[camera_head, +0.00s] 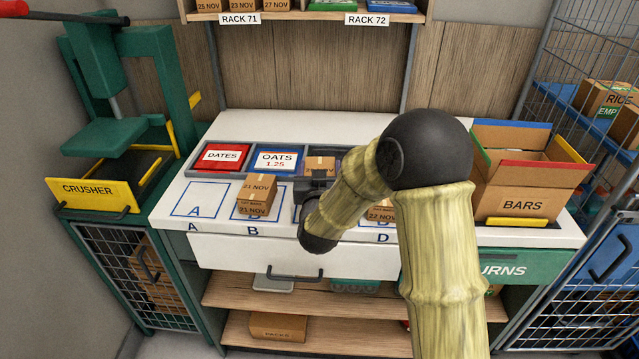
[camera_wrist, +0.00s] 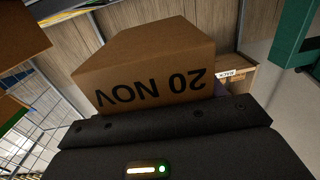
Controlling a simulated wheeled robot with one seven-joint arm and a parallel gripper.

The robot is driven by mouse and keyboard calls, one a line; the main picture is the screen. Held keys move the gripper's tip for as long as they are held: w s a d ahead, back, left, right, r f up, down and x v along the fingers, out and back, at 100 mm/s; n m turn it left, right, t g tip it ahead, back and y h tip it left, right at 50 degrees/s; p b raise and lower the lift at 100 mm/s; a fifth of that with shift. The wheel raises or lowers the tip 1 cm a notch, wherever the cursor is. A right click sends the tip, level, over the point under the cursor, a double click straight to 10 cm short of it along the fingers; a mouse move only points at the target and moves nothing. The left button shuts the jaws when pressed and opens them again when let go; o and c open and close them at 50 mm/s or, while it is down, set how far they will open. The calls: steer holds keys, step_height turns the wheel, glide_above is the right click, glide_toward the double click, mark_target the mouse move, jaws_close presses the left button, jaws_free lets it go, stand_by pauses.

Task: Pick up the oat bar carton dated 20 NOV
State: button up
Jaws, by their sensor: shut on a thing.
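The brown carton marked 20 NOV (camera_wrist: 150,75) is held at my gripper (camera_wrist: 165,122) in the wrist view, its lettering upside down. In the head view my gripper (camera_head: 312,184) is above the white worktop, between squares B and D. A brown carton top (camera_head: 320,163) shows just behind it, most likely the held one; its print is too small to read. My arm hides much of that area. A carton marked 21 NOV (camera_head: 258,187) stands on square B. A carton marked 22 NOV (camera_head: 380,214) stands by square D, partly hidden by my arm.
Trays labelled DATES (camera_head: 221,157) and OATS (camera_head: 277,160) lie at the back of the worktop. Square A (camera_head: 196,200) is empty. An open BARS box (camera_head: 522,203) stands at right, a CRUSHER (camera_head: 90,192) at left. Racks with dated cartons hang above.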

step_height(320, 180, up, 4)
stand_by(0.8)
